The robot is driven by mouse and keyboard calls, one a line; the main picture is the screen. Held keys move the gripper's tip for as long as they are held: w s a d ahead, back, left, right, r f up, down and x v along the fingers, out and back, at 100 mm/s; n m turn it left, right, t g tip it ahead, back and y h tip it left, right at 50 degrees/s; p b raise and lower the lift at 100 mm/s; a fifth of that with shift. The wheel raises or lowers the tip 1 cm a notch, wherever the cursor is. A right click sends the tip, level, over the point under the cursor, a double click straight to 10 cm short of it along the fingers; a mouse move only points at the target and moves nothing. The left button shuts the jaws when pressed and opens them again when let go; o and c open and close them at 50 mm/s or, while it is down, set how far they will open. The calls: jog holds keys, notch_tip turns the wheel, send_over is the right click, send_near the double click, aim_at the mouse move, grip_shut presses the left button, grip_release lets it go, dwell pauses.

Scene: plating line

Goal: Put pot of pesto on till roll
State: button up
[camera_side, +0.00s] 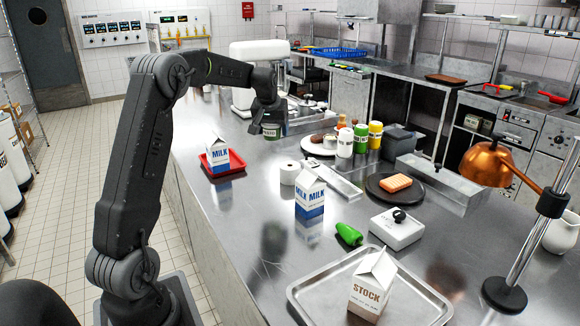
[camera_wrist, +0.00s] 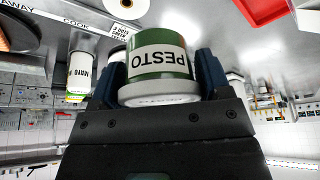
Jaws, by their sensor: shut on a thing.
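The pot of pesto (camera_side: 271,131), a small green and white pot, is held in my gripper (camera_side: 269,119), in the air above the steel counter. In the wrist view the pot (camera_wrist: 160,62) shows the word PESTO upside down, with a finger of my gripper (camera_wrist: 158,80) on each side. The till roll (camera_side: 289,175), a short white cylinder, stands on the counter, nearer the side camera than the pot and below it in the picture. In the wrist view the till roll (camera_wrist: 124,9) is at the top edge, partly cut off. The pot and the roll are apart.
A red tray (camera_side: 229,170) with a milk carton (camera_side: 219,155) lies left of the roll. Another milk carton (camera_side: 310,195) stands close in front. A metal rail (camera_side: 334,180) and several sauce jars (camera_side: 361,138) are to the right. A dark plate (camera_side: 411,194) lies beyond the rail.

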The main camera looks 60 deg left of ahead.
jog(key=s+a+n, duration=0.1)
jog(key=s+a, duration=0.3)
jog(key=a, duration=0.1)
send_over(291, 163)
jog(key=f, duration=0.6)
jog(key=shift+s+d+f, duration=0.2)
jog(key=shift+s+d, duration=0.1)
jog(key=shift+s, duration=0.05)
jog(key=shift+f, duration=2)
jog(key=shift+f, duration=0.2)
jog(key=o, duration=1)
jog(key=shift+c, duration=0.2)
